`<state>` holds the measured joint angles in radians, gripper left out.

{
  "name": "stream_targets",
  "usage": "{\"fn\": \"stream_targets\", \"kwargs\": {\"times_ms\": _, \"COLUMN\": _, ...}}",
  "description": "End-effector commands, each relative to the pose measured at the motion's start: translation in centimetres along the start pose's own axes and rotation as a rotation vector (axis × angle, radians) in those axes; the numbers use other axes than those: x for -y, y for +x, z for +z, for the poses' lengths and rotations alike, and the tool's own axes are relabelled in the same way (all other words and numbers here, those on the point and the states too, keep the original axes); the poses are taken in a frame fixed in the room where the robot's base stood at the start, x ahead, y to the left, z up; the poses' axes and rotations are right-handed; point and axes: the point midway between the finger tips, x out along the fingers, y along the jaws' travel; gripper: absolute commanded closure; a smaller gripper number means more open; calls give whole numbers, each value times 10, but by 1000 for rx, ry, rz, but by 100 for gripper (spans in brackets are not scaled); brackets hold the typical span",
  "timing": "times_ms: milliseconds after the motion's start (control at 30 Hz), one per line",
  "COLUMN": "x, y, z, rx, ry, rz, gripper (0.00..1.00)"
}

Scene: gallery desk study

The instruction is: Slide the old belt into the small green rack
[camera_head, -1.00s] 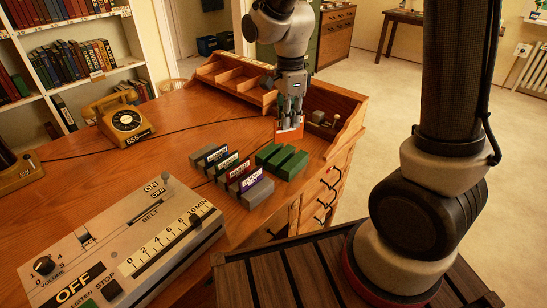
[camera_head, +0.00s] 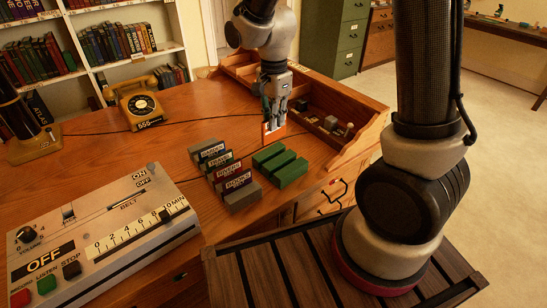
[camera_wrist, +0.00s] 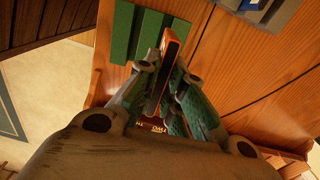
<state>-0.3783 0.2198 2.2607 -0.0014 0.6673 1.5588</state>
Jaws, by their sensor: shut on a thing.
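My gripper (camera_head: 275,118) is shut on the old belt, a thin slab with orange edges (camera_head: 269,135). It holds the belt upright, just beyond the far end of the small green rack (camera_head: 262,157). In the wrist view my gripper (camera_wrist: 165,85) has its fingers on both sides of the belt (camera_wrist: 170,62). The green rack (camera_wrist: 119,35) lies past the fingertips there, partly hidden by the belt and left finger. The rack's slots look empty. The gap between belt and rack is hard to judge.
A grey rack (camera_head: 243,199) with several labelled belts stands left of the green rack. A control box (camera_head: 100,240) is at the front left and a yellow telephone (camera_head: 140,105) behind. A wooden desk organiser (camera_head: 365,130) closes the right side.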

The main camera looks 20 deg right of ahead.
Motion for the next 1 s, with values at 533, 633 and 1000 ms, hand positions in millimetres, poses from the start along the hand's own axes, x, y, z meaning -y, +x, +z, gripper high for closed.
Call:
{"fn": "stream_targets", "kwargs": {"times_ms": 533, "x": -1, "y": 85, "z": 0, "rx": 0, "ry": -4, "rz": 5, "gripper": 100}}
{"fn": "stream_targets", "kwargs": {"times_ms": 633, "x": 0, "y": 92, "z": 0, "rx": 0, "ry": -4, "rz": 2, "gripper": 100}}
{"fn": "stream_targets", "kwargs": {"times_ms": 1000, "x": 0, "y": 95, "z": 0, "rx": 0, "ry": -3, "rz": 1, "gripper": 88}}
